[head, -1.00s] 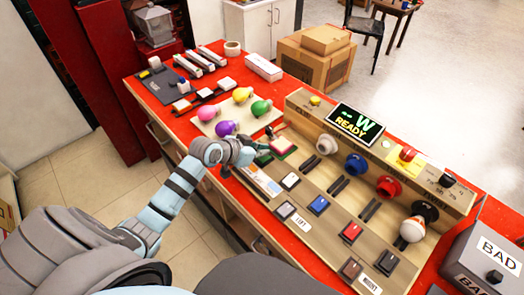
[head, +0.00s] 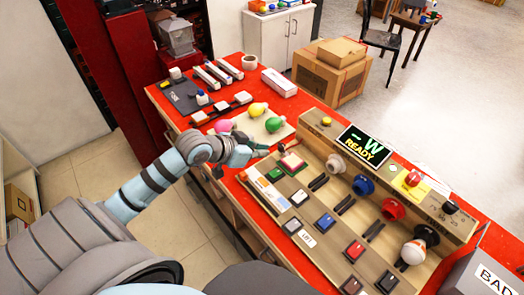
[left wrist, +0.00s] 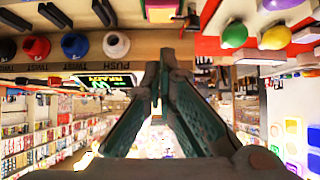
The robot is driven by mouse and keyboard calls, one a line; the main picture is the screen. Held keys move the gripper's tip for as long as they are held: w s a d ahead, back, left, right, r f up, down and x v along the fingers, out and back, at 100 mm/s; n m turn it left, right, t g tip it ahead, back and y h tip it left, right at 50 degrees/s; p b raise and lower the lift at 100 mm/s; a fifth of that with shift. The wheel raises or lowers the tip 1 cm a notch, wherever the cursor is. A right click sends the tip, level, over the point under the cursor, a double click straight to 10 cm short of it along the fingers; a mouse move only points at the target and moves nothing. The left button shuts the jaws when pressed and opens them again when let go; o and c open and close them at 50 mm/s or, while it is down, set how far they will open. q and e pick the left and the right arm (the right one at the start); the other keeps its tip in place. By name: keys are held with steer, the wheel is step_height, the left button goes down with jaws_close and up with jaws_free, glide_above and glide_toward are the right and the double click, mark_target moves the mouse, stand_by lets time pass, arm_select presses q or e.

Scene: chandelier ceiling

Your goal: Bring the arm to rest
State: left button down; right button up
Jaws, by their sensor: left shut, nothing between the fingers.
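My left arm (head: 160,182) reaches in from the left over the front edge of the red bench (head: 232,184). The gripper is shut and empty. My right gripper does not show in either view.
The wooden test panel (head: 325,200) has sockets, switches and a READY display (head: 364,146). A yellow bulb (head: 258,109) and a green bulb (head: 274,125) lie behind the gripper. A grey BAD bin (head: 480,277) stands at lower right. Open floor lies left of the bench.

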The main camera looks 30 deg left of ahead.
arm_select(q)
steer(key=s+d+f+n+g+y, duration=0.15)
steer(key=s+f, duration=0.25)
steer(key=s, duration=0.4)
steer(key=s+d+f+g+y, duration=0.1)
steer(key=s+d+f+g, duration=0.25)
steer(key=s, duration=0.55)
steer(key=s+d+f+n+g+y, duration=0.1)
steer(key=s+f, duration=0.3)
steer(key=s, duration=0.4)
step_height(320, 180, down, 18)
steer(key=a+g, duration=0.2)
steer(key=s+f, duration=1.4)
steer(key=s, duration=0.1)
steer(key=shift+a+f+g, duration=0.2)
steer(key=shift+a+g, duration=0.1)
steer(key=shift+g, duration=0.1)
steer(key=shift+s+n, duration=0.1)
steer(key=shift+n, duration=0.15)
